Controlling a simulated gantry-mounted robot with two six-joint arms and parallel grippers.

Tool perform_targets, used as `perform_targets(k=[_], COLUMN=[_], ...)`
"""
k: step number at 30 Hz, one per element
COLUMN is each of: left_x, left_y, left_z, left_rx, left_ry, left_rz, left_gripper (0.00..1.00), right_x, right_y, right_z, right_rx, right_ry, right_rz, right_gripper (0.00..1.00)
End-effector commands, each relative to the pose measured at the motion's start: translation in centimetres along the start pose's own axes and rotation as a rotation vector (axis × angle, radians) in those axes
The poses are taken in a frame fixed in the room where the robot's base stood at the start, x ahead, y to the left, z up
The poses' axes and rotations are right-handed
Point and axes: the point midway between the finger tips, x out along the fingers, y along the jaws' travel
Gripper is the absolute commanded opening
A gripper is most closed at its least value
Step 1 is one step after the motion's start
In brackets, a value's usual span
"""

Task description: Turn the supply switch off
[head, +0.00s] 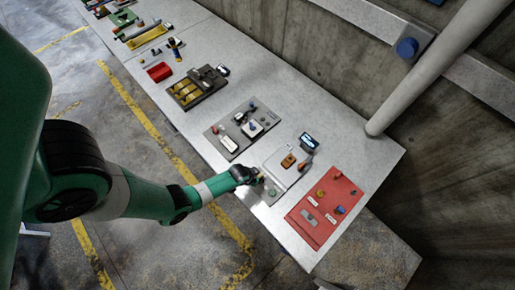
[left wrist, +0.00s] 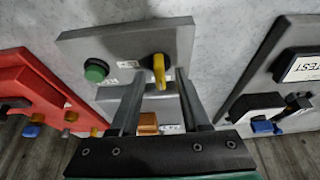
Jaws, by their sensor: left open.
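A grey panel (left wrist: 120,45) fills the middle of the left wrist view. It carries a yellow switch handle (left wrist: 159,68) and a round green button (left wrist: 96,70) to its left. A small label beside the button is too blurred to read. Which control is the supply switch is not readable here. My left gripper (left wrist: 157,80) is open, with one finger to each side of the yellow handle as seen there; contact cannot be told. In the head view my left gripper (head: 256,176) is over this panel, hiding part of it, and the green button (head: 273,193) shows beside it. My right gripper is not in view.
A red panel (head: 323,210) with several controls lies to the right of the grey one. A darker grey panel (head: 222,138) lies to the left. An orange block (head: 288,161) is just behind. A pipe (head: 420,75) stands at the table's back right.

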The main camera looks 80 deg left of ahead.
Motion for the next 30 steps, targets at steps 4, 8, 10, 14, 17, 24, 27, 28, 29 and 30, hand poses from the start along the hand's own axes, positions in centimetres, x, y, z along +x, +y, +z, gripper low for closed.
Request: perform_targets(k=[4,8,10,14,17,24,27,28,29,30], left_x=[0.61,0.55,0.55,0.54,0.54,0.54,0.53,0.53,0.53,0.53], left_y=[-0.01,-0.01,-0.01,0.00,0.00,0.00,-0.01,-0.01,-0.02,-0.03], left_z=[-0.07,-0.07,-0.07,-0.06,-0.06,-0.05,-0.05,-0.05,-0.05,-0.05], left_rx=[0.000,0.000,0.000,0.000,0.000,0.000,0.001,0.002,0.004,0.009], left_ry=[0.001,0.001,0.001,0.001,0.001,0.001,0.001,0.001,0.001,0.001], left_rz=[0.000,0.000,0.000,0.000,0.000,0.000,0.001,0.001,0.002,0.004], left_gripper=[0.46,0.46,0.44,0.21,0.03,0.00,0.00,0.00,0.00,0.00], right_x=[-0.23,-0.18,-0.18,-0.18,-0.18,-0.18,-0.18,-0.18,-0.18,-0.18], right_y=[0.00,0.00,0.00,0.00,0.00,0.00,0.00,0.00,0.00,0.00], right_z=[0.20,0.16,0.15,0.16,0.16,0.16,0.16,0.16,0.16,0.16], right_rx=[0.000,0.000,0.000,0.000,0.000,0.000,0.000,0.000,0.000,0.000], right_ry=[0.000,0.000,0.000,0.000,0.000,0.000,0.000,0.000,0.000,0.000], right_rz=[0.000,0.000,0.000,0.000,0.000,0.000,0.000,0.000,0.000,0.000], right_gripper=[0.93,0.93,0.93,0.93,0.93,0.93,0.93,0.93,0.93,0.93])
